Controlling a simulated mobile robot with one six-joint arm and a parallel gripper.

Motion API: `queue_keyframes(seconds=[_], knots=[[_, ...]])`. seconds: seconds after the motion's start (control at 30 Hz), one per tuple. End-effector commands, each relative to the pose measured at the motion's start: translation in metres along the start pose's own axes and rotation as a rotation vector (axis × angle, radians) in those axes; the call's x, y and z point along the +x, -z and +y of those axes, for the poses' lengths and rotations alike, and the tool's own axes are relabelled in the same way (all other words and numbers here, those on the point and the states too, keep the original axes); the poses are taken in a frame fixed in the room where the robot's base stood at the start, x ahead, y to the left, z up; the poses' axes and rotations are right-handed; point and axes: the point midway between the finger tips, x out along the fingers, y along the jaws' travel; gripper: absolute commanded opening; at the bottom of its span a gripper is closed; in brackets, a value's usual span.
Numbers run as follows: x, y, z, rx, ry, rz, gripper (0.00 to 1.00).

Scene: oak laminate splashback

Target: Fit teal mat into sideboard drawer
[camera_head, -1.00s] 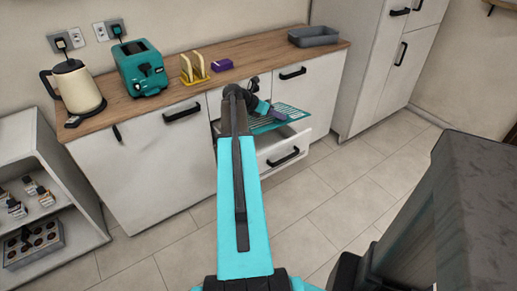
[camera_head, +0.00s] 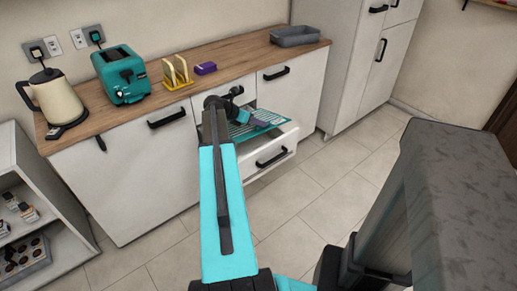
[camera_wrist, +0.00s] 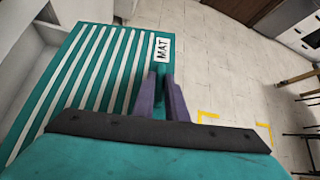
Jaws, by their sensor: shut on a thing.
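The teal mat (camera_head: 262,119) is flat and stiff, with white stripes, and a white label reading MAT shows in the wrist view (camera_wrist: 95,75). My gripper (camera_wrist: 161,80) is shut on the mat's edge near the label; in the head view my gripper (camera_head: 256,124) is partly hidden by my arm. The sideboard drawer (camera_head: 272,155) is pulled open, with a white front and a black handle. The mat is held over the drawer opening, roughly level. I cannot tell whether it touches the drawer. The drawer's inside is mostly hidden by the mat and arm.
A tall white cabinet (camera_head: 350,65) stands at the right. The tiled floor in front is clear.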

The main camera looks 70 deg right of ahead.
Motion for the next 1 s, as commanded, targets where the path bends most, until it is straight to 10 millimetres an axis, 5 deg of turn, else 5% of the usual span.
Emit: queue_keyframes(seconds=[0.53, 1.0], knots=[[0.056, 0.067, 0.020, -0.001, 0.001, 0.000, 0.00], [0.065, 0.077, 0.022, 0.002, 0.001, -0.002, 0.00]])
